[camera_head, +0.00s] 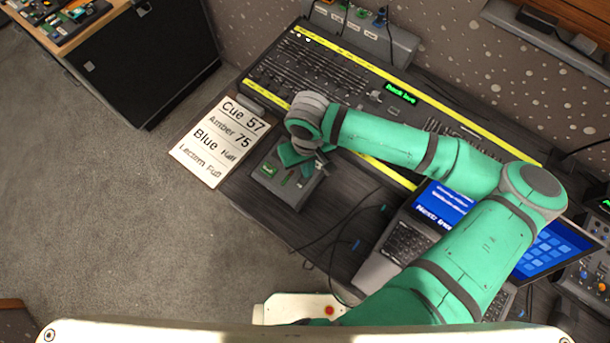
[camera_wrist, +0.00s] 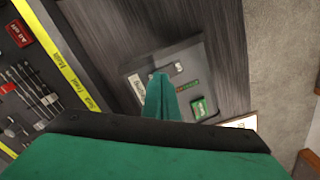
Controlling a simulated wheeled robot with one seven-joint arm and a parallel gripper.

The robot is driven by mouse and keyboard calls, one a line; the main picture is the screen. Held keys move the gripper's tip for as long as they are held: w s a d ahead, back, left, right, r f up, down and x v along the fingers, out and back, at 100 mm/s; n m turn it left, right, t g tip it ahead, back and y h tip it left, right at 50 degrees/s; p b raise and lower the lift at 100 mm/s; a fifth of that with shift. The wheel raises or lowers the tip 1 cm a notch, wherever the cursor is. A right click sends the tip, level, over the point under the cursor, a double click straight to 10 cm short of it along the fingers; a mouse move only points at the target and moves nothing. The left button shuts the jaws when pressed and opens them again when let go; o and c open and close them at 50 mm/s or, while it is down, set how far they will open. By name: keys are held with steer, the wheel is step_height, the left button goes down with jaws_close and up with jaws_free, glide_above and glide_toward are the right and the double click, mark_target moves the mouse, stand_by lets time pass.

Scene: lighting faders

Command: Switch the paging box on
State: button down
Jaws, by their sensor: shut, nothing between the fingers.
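The paging box (camera_head: 291,193) is a small grey box on the dark desk, in front of the long fader console. In the wrist view the box (camera_wrist: 195,58) shows a white label reading "Paging" (camera_wrist: 137,88), a green patch (camera_wrist: 199,108) and a small pale part (camera_wrist: 178,67) on its top. My gripper (camera_head: 298,156) is over the box, pointing down at it. In the wrist view its green fingers (camera_wrist: 158,78) are together and empty, with the tips beside the pale part. I cannot tell whether they touch the box. The fingers hide part of its top.
The fader console (camera_head: 310,68) with yellow strips lies behind the box. A clipboard cue sheet (camera_head: 217,140) is to its left. Cables (camera_head: 335,235) run over the desk. Open floor lies at left.

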steer(key=shift+f, duration=0.35)
stand_by(0.3)
step_height(320, 180, up, 7)
stand_by(0.9)
stand_by(0.5)
